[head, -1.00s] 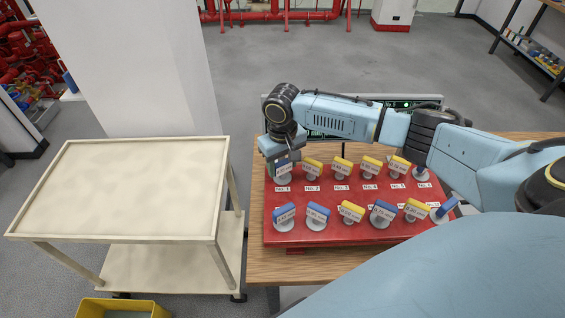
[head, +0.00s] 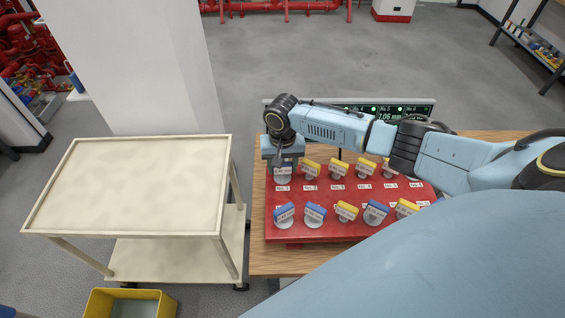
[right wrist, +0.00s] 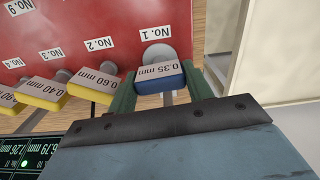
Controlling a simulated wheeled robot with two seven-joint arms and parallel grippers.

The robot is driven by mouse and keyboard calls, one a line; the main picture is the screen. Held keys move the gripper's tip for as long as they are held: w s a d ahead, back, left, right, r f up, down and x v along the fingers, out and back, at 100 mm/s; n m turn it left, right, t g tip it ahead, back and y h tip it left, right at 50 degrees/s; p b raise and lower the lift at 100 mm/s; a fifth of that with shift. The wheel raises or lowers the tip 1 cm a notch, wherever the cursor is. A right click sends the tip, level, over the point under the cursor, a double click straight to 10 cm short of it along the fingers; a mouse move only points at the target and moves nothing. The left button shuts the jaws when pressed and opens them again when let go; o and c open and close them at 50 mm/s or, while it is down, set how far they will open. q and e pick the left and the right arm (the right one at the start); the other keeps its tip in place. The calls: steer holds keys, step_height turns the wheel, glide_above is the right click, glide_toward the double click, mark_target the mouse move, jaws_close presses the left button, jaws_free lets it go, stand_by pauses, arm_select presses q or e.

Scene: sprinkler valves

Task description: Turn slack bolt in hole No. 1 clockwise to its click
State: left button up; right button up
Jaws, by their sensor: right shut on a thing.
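The bolt in hole No. 1 has a blue head marked 0.35 mm (right wrist: 158,77). It sits at the far left corner of the red plate (head: 352,191), above its No. 1 label (head: 283,188). My right gripper (head: 283,163) comes down over this bolt from behind. In the right wrist view, its two dark green fingers (right wrist: 162,88) stand on either side of the blue head, and the gripper is shut on it. Part of the head is hidden by the gripper in the head view. My left gripper is not in view.
Yellow-headed bolts, such as the 0.60 mm one (right wrist: 94,82), stand close beside it. A front row mixes blue and yellow heads (head: 315,213). A lit display (head: 390,108) stands behind the plate. A cream cart (head: 130,185) is at left, a yellow bin (head: 130,303) below.

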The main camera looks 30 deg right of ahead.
steer(key=m, duration=0.5)
steer(key=shift+s+f, duration=0.1)
steer(key=shift+m, duration=0.3)
steer(key=shift+m, duration=0.5)
steer(key=o, duration=1.1)
step_height(320, 180, up, 9)
steer(key=shift+r, duration=0.1)
